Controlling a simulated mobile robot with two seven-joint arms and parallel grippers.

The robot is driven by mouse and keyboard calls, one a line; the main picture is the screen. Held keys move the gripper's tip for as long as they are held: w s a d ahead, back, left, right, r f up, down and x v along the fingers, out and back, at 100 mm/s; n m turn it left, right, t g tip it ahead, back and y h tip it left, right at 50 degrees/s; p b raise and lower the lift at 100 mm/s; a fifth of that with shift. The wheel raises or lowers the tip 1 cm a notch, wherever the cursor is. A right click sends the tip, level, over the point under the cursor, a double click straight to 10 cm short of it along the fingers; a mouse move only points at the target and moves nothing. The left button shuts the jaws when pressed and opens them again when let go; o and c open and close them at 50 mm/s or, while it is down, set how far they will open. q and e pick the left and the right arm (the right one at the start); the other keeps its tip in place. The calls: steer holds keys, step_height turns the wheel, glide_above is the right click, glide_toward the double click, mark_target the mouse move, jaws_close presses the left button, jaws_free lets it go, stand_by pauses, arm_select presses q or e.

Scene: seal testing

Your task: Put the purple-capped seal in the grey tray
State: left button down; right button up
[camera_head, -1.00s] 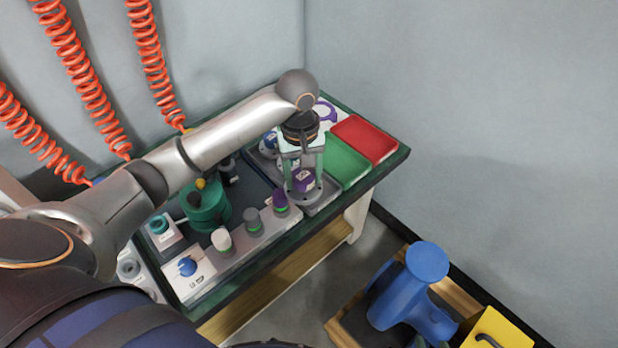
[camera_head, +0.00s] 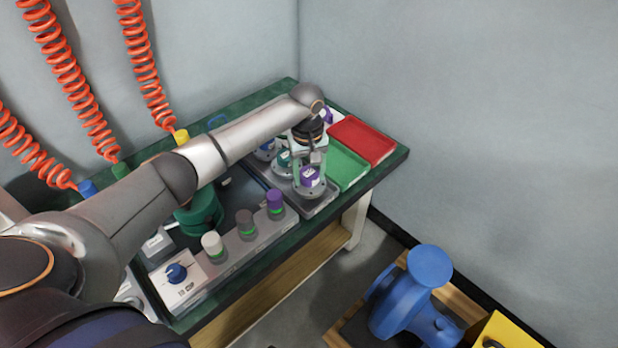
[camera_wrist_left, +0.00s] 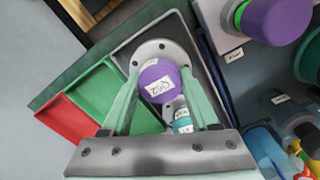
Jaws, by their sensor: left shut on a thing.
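The purple-capped seal (camera_head: 311,176) has a white label and a round grey flange. It stands at the front end of the grey tray (camera_head: 323,207), upright as far as I can see. In the left wrist view the purple cap (camera_wrist_left: 160,82) sits between my fingers, over the grey tray (camera_wrist_left: 125,52). My left gripper (camera_head: 309,172) points down and is shut on this seal. I cannot tell whether the flange touches the tray floor. A teal-capped seal (camera_head: 284,158) is close behind it in the tray. My right gripper is not in view.
A green tray (camera_head: 345,163) and a red tray (camera_head: 362,140) lie empty to the right. A panel in front carries a purple-topped post (camera_head: 275,200), a grey post (camera_head: 246,222), a white post (camera_head: 212,244) and a blue knob (camera_head: 176,272).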

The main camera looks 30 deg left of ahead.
arm_select(q)
steer(key=shift+f, duration=0.55)
steer(key=shift+r, duration=0.1)
steer(key=c, duration=0.5)
jaws_free()
steer(key=shift+f, duration=0.2)
steer(key=o, duration=0.4)
steer(key=shift+c, duration=0.2)
steer(key=shift+r, duration=0.1)
